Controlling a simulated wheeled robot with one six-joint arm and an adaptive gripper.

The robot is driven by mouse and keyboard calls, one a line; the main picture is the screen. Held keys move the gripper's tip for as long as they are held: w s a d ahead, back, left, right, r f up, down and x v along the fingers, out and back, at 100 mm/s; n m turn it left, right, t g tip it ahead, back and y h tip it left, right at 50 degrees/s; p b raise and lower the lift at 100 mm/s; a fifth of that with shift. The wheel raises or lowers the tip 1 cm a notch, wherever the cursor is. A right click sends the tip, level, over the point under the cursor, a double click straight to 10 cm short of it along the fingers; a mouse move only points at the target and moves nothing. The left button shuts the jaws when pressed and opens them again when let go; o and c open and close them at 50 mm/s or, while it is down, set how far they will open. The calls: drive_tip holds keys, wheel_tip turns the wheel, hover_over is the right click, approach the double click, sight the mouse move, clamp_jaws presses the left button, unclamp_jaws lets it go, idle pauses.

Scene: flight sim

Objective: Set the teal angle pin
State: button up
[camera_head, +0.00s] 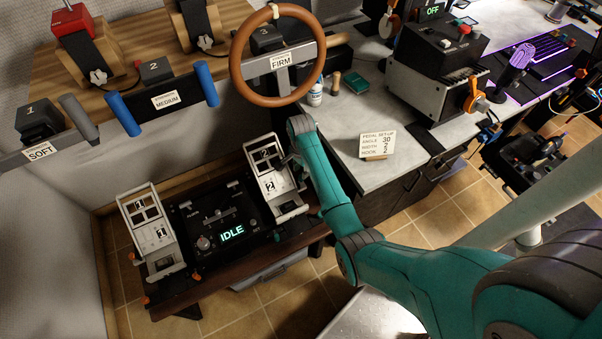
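I cannot make out the teal angle pin in this view; it is too small or hidden. A pedal unit has a left pedal marked 1 (150,228) and a right pedal marked 2 (272,180), both pale metal frames. Between them sits a black control box (217,222) whose display reads IDLE. My teal arm reaches in from the lower right. Its dark gripper (288,161) is at the upper right side of pedal 2, close to it. The fingers are small and dark, so contact and any held thing are unclear.
A card (377,146) on the grey bench (340,115) reads PEDAL SET-UP, angle 30. A steering wheel (278,55) marked FIRM and blue-handled yoke (165,98) marked MEDIUM stand above the pedals. A black device (440,45) reading OFF stands on the bench. Tiled floor lies in front.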

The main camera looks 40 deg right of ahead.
drive_tip(key=shift+r, duration=2.2)
drive_tip(key=shift+f, duration=0.1)
